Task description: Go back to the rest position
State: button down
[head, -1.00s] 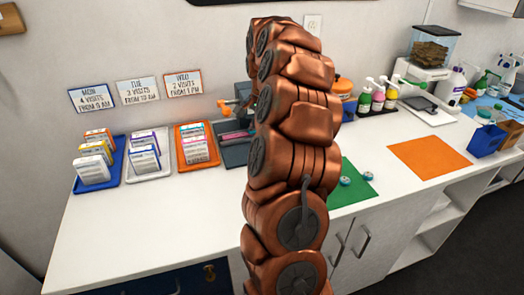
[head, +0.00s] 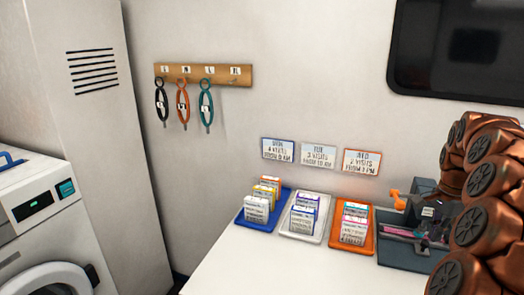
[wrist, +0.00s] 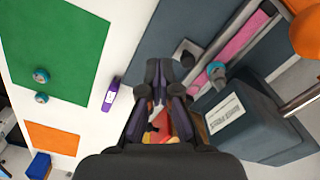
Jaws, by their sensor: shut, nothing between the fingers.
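My gripper (wrist: 163,78) shows in the wrist view with its dark fingertips together and nothing held. It is over the white counter (wrist: 85,120), beside a grey tray (wrist: 150,45) and a grey labelled block (wrist: 245,125). Red and yellow shapes show between the finger links, too small to identify. In the head view my copper arm fills the right edge, and I cannot make out the gripper there.
A green mat (wrist: 65,45), two small teal-topped items (wrist: 41,76) and a purple item (wrist: 111,94) lie near the gripper. Blue (head: 249,222), white (head: 294,233) and orange (head: 368,241) card trays stand left of my arm. A washer (head: 35,215) stands far left.

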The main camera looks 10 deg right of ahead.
jog(key=s+a+r+n, duration=0.25)
jog(key=a+n, duration=0.25)
jog(key=a, duration=0.7)
jog(key=s+a+r+n, duration=0.1)
jog(key=s+a+n, duration=0.25)
jog(key=a, duration=0.75)
jog(key=s+a+f+n, duration=0.2)
jog(key=s+a+n, duration=0.1)
jog(key=s, duration=0.4)
jog(key=s+a+f+n+g+p, duration=0.1)
jog(key=s+a+f+n, duration=0.1)
jog(key=s+a, duration=0.3)
jog(key=s+a+f+n, duration=0.1)
jog(key=s+a+n, duration=0.3)
jog(key=s, duration=0.5)
jog(key=shift+a+f+g, duration=0.4)
jog(key=shift+a, duration=0.05)
